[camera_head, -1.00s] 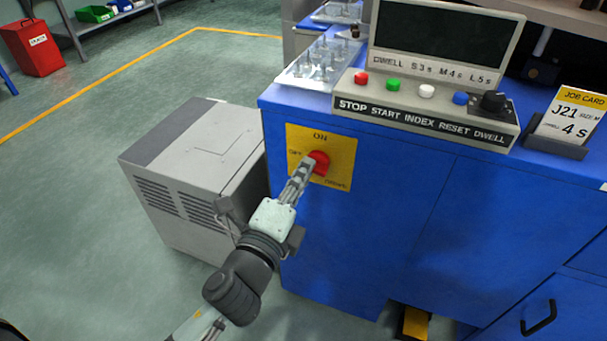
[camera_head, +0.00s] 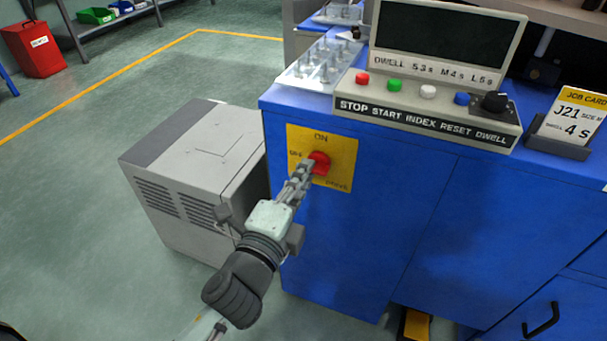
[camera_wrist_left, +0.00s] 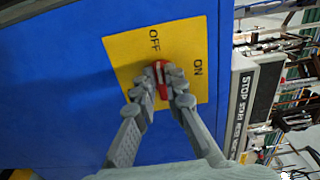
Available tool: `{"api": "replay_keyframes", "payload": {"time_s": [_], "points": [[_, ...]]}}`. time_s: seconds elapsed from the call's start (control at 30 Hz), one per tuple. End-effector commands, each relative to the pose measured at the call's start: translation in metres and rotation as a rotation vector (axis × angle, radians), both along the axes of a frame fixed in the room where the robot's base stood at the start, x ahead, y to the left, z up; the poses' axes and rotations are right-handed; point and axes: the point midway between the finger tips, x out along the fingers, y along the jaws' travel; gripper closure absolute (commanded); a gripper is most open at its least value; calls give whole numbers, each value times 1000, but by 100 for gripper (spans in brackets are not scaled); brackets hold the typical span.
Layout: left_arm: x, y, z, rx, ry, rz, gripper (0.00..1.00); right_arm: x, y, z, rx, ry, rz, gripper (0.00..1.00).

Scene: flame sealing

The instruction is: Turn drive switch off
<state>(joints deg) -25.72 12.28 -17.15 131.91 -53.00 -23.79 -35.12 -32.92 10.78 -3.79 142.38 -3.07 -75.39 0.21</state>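The red drive switch (camera_head: 319,162) sits on a yellow plate (camera_head: 345,176) on the front of the blue cabinet. The plate reads ON at the top, OFF at the left and DRIVE below. My left gripper (camera_head: 306,169) is at the switch, partly covering it. In the left wrist view, its fingers (camera_wrist_left: 160,84) are closed around the red knob (camera_wrist_left: 162,88), one on each side. There the knob's long axis points roughly toward the OFF label, with ON to the right. My right gripper is not in view.
A button panel (camera_head: 425,116) and a job card stand (camera_head: 572,122) are on the cabinet top. A tray of metal pegs (camera_head: 318,66) is at its left. A grey box unit (camera_head: 195,165) stands left of the cabinet, close behind my left arm.

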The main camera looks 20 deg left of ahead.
Motion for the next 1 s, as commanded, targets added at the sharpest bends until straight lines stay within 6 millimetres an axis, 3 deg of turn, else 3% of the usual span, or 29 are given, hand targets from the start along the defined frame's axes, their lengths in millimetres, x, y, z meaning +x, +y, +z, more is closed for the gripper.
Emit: {"api": "replay_keyframes", "payload": {"time_s": [0.03,0.13,0.47,1.0], "points": [[0,0,0,0,1,1,81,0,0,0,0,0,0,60],[0,0,0,1,0,0,69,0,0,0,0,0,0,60],[-2,0,0,1,1,0,69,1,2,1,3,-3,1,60],[-70,3,-1,-1,2,3,69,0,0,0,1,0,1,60]]}}
